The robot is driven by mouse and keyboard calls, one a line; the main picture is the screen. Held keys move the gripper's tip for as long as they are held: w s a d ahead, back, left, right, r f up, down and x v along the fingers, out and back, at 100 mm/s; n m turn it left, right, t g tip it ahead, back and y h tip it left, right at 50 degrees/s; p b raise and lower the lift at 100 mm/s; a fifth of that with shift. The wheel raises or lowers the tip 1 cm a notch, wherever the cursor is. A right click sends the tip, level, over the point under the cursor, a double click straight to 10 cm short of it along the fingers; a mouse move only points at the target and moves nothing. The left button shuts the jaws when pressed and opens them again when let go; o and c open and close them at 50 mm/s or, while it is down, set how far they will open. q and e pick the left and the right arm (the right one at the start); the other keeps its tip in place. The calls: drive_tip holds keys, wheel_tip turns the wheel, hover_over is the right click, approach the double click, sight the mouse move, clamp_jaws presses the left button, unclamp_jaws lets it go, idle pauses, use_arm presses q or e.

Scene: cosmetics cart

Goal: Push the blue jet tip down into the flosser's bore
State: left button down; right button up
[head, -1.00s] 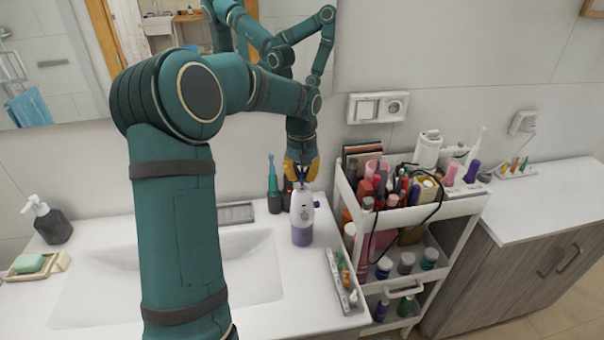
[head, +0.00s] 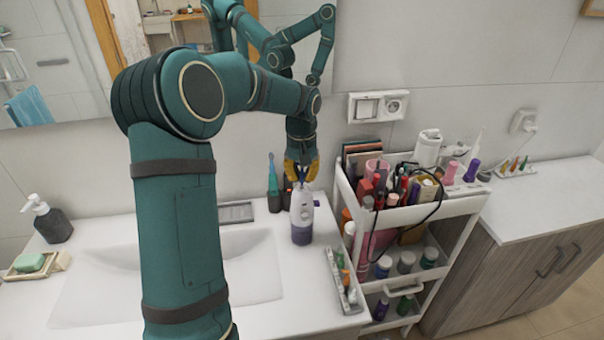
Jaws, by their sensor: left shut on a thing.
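The flosser (head: 302,214), white with a purple lower part, stands upright on the counter by the sink's right side. My left gripper (head: 301,174), with yellow fingers, points down right over the flosser's top. It is shut on the blue jet tip (head: 301,177), of which only a little blue shows between the fingers. The fingers hide most of the tip and the bore, so I cannot tell how deep the tip sits. My right gripper is not in view.
A toothbrush (head: 272,185) in a dark holder stands close left of the flosser. A narrow tray (head: 349,302) with small coloured items lies at the counter's right edge. The crowded white cart (head: 447,222) stands to the right. The sink (head: 250,265) is empty.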

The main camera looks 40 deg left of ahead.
use_arm(q)
drive_tip(key=shift+f+b, duration=0.7)
drive_tip(key=shift+f, duration=0.5)
drive_tip(key=c, duration=1)
unclamp_jaws()
drive_tip(key=shift+r, duration=0.1)
wheel_tip(320, 180, up, 12)
